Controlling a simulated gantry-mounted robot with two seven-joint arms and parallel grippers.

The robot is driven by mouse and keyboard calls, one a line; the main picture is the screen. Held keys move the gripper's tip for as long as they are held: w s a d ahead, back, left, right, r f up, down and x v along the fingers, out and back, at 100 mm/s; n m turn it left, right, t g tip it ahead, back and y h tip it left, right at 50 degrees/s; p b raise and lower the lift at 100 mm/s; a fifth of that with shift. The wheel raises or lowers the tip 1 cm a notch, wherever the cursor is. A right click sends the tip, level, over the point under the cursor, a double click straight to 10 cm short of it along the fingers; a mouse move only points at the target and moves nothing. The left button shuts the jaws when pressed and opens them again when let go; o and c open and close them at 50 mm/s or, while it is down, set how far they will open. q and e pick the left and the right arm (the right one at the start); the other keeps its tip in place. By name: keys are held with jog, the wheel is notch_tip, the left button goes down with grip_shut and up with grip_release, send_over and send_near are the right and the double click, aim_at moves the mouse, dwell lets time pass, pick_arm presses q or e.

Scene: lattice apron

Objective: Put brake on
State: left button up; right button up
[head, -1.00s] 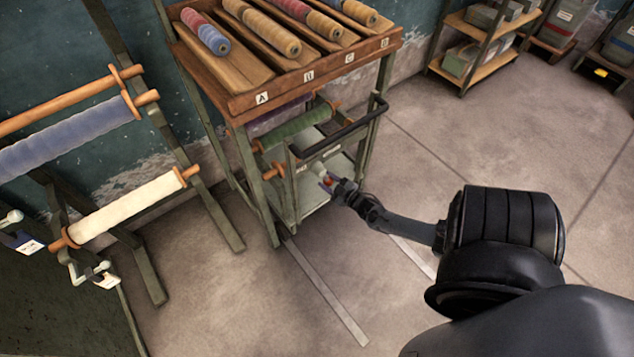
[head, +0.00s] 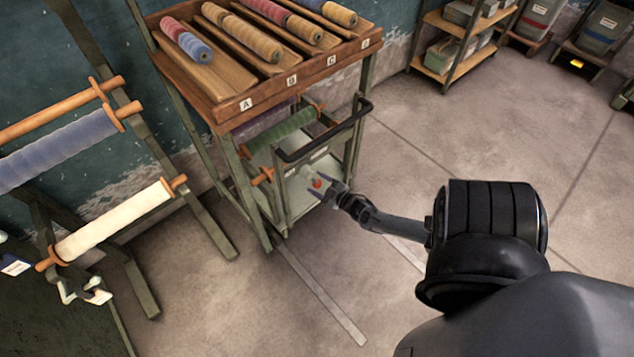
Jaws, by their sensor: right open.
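A small red-orange knob (head: 316,183) with a pale part behind it shows low on a grey-green cart (head: 281,190), likely the brake control. The cart stands under a wooden-topped rack and has a black push handle (head: 330,133). My right gripper (head: 320,185) is open, with its fingertips spread on either side of the knob. I cannot tell whether they touch it. My left gripper is not in view.
The rack (head: 262,98) holds several thread rolls on top. A stand with blue and cream rolls (head: 115,220) is at the left. Shelves (head: 462,50) stand at the back right. Floor strips (head: 318,293) run forward from the cart. The floor at right is clear.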

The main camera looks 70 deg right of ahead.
jog(key=p+v, duration=0.3)
jog(key=v, duration=0.7)
